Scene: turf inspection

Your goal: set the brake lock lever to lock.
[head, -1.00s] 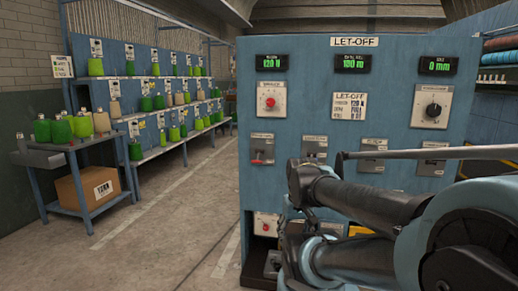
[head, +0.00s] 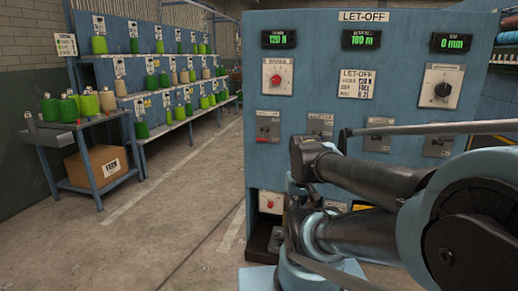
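The blue LET-OFF panel (head: 402,90) stands in front of me. A row of small grey lever plates crosses its middle. The leftmost plate (head: 267,127) has a small red-tipped lever; others are the second plate (head: 320,125), the third plate (head: 378,139) and the right plate (head: 438,146). Their labels are too small to read, so I cannot tell which is the brake lock lever or how it is set. My folded arm covers the panel's lower right. I cannot make out my gripper's fingers.
A red-knob dial (head: 277,76) and a black-knob dial (head: 442,88) sit above the levers; another red-knob dial (head: 270,202) is low left. A table with green cones (head: 85,130) and a yarn rack (head: 160,60) stand left. The floor between is clear.

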